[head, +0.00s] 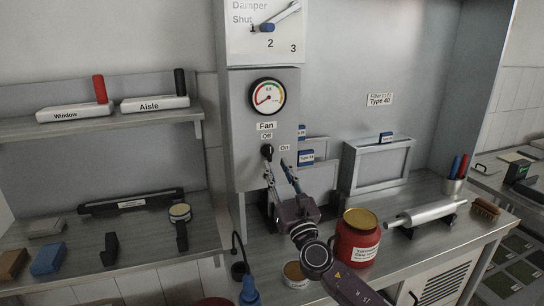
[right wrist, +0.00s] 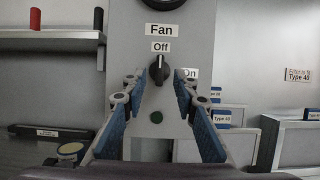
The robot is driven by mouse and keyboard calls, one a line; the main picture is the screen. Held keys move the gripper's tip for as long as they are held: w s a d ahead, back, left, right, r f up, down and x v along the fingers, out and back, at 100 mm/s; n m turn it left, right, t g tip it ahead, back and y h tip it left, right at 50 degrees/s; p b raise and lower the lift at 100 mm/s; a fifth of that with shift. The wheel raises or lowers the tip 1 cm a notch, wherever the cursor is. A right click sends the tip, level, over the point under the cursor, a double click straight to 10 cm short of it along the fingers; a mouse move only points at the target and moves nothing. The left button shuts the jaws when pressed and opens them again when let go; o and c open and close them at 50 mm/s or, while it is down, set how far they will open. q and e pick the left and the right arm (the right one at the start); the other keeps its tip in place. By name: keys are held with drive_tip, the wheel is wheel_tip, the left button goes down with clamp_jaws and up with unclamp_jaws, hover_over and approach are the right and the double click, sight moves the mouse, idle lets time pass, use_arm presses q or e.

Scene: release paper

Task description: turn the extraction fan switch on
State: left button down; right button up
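The fan switch is a black rotary knob (head: 267,151) on the grey panel, below the "Fan" and "Off" labels. In the right wrist view the knob (right wrist: 159,70) has its white mark pointing up at "Off"; "On" is to its right. My right gripper (head: 276,168) is just below and in front of the knob. In the right wrist view its blue-padded fingers (right wrist: 158,84) are spread apart, one on each side of the knob, with visible gaps. It holds nothing. My left gripper does not show clearly in either view.
A round gauge (head: 268,97) and a damper lever (head: 281,17) are above the switch. A red jar (head: 356,237) stands on the bench to the right of my right gripper. Shelves with blocks are at left.

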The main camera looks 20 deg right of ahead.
sight(270, 154)
drive_tip(key=shift+x, duration=2.35)
clamp_jaws()
